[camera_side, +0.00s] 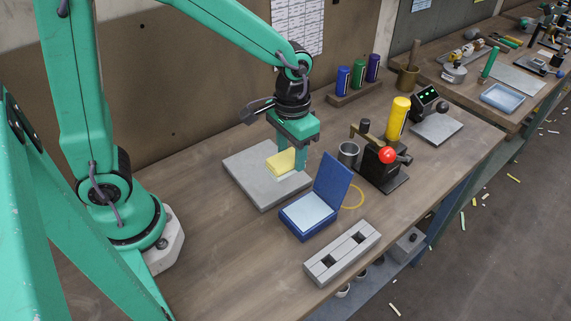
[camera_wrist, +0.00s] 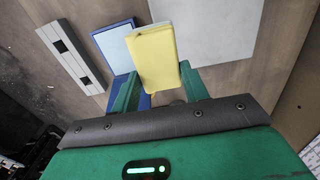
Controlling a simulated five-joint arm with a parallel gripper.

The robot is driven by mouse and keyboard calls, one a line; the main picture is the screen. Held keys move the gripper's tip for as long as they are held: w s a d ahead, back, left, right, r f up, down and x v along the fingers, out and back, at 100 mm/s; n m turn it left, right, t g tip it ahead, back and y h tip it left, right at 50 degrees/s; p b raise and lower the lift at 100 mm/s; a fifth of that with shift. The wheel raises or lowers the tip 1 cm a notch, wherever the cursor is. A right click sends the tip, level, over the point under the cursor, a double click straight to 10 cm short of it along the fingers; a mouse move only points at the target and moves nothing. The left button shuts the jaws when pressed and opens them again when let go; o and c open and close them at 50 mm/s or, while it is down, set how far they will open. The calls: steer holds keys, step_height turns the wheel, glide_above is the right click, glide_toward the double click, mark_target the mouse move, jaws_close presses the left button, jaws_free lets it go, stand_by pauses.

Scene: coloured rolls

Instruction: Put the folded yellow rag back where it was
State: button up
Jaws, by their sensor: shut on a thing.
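The folded yellow rag (camera_side: 279,162) is between the fingers of my gripper (camera_side: 291,163), which is shut on it. It is over the right part of a flat grey slab (camera_side: 248,180); I cannot tell whether it touches the slab. In the wrist view the rag (camera_wrist: 153,58) sticks out forward between the two green fingers of my gripper (camera_wrist: 160,78). There it overlaps the blue box's edge and a corner of the slab (camera_wrist: 222,28). The fingers hide part of the rag.
An open blue box (camera_side: 306,212) with a pale inside stands just right of the slab. A grey block with slots (camera_side: 342,255) lies at the front edge. The left bench is clear.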

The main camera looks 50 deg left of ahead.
steer(key=s+d+f+m, duration=0.1)
steer(key=s+d+m, duration=0.3)
steer(key=s, duration=0.4)
steer(key=s+d+f+m, duration=0.1)
steer(key=s+d+m, duration=0.3)
steer(key=s+d, duration=0.3)
steer(key=shift+s+d+m, duration=0.3)
steer(key=shift+s, duration=0.9)
steer(key=shift+f, duration=2.2)
steer(key=shift+f, duration=0.1)
steer(key=shift+f, duration=1.7)
steer(key=shift+f, duration=0.1)
